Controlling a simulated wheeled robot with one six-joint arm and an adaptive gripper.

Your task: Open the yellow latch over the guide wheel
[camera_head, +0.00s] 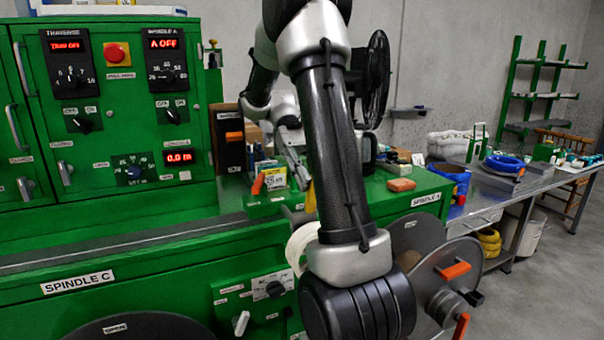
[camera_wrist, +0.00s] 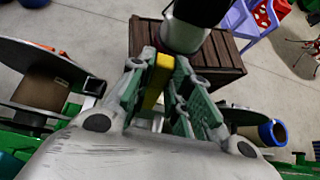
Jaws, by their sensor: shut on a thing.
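The yellow latch (camera_wrist: 157,82) is a narrow upright yellow piece between the fingers of my gripper (camera_wrist: 163,70) in the wrist view. The fingers are closed on it. In the head view, my gripper (camera_head: 298,172) is partly hidden behind my arm. A small yellow piece, likely the same latch (camera_head: 310,196), shows just below it, at the edge of the green machine top. I cannot make out the guide wheel clearly in either view; my arm and fingers cover that area.
A green machine with a control panel (camera_head: 120,110) stands at the left. A bottle, boxes and an orange block (camera_head: 401,184) clutter its top. A spool with orange handles (camera_head: 440,262) is at the right front. A metal bench (camera_head: 520,190) holds blue cable (camera_head: 503,163).

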